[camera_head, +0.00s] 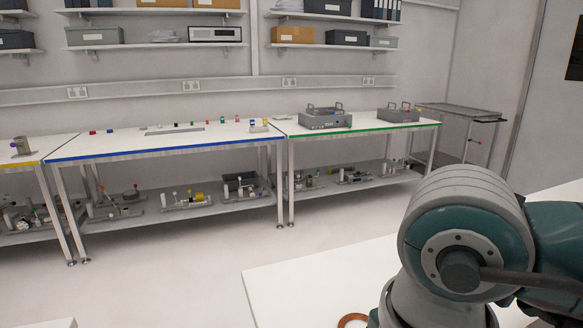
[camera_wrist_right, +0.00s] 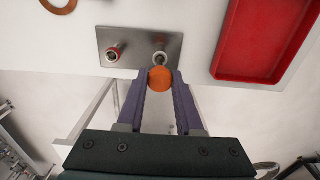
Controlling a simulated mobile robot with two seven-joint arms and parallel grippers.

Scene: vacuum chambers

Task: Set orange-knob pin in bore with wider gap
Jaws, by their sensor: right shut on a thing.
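In the right wrist view my right gripper (camera_wrist_right: 160,82) has its purple fingers closed on the orange knob (camera_wrist_right: 160,77). Any pin below the knob is hidden by it. Beyond the fingertips is a grey metal plate (camera_wrist_right: 138,42) with two round fittings. The left fitting (camera_wrist_right: 114,52) has a red collar; the right fitting (camera_wrist_right: 160,58) is bare metal. The knob appears just short of the right fitting in the picture, and I cannot tell whether they touch. The gap widths of the bores are too small to compare. My left gripper is out of view.
A red tray (camera_wrist_right: 262,40) lies right of the plate, and a copper ring (camera_wrist_right: 58,4) lies to its upper left. The head view shows the ring (camera_head: 352,320) on the near white table (camera_head: 310,285). A blue-edged bench (camera_head: 165,145) with small parts stands far off.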

